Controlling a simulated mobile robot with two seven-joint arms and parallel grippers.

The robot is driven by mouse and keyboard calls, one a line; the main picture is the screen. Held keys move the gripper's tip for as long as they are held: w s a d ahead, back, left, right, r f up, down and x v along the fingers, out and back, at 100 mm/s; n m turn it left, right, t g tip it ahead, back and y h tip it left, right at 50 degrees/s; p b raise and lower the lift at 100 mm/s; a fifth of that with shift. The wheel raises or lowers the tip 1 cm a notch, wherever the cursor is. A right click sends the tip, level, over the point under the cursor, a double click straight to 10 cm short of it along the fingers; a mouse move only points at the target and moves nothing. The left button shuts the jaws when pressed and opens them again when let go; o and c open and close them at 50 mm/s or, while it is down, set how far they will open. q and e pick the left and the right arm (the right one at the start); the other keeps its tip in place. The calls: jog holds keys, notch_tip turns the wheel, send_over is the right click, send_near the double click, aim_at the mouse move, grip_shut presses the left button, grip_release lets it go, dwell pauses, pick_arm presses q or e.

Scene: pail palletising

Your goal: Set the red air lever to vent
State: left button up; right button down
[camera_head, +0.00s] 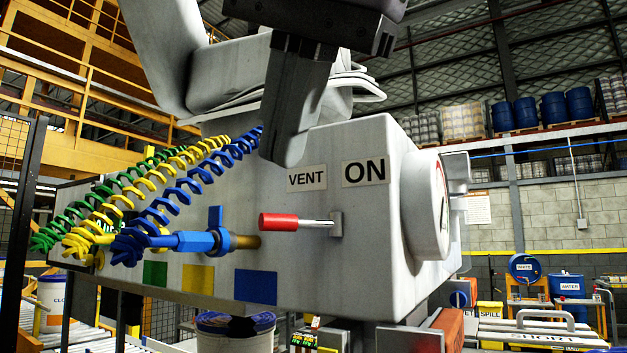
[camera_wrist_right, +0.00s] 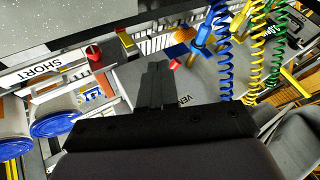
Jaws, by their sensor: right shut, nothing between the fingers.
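The red air lever (camera_head: 279,222) has a red grip on a silver rod and lies level on the grey housing (camera_head: 330,270). Its rod runs right to a small grey pivot block; the grip points left. The VENT label (camera_head: 307,178) is above the lever, and the ON label (camera_head: 365,172) is above and right of the pivot. My right gripper (camera_head: 287,160) is shut and empty, pointing down above the red grip, apart from it in the picture. In the right wrist view its fingers (camera_wrist_right: 156,75) are together, with the red grip (camera_wrist_right: 174,63) just beyond. My left gripper is not seen.
Coiled blue, yellow and green hoses (camera_head: 160,200) hang at the left, the blue one ending in a blue fitting (camera_head: 195,241) beside the lever grip. A round gauge (camera_head: 428,205) juts out at the right. A lidded pail (camera_head: 235,330) stands below.

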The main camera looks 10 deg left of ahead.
jog(key=shift+s+d+r, duration=0.15)
jog(key=shift+s+r, duration=0.9)
jog(key=shift+r, duration=0.15)
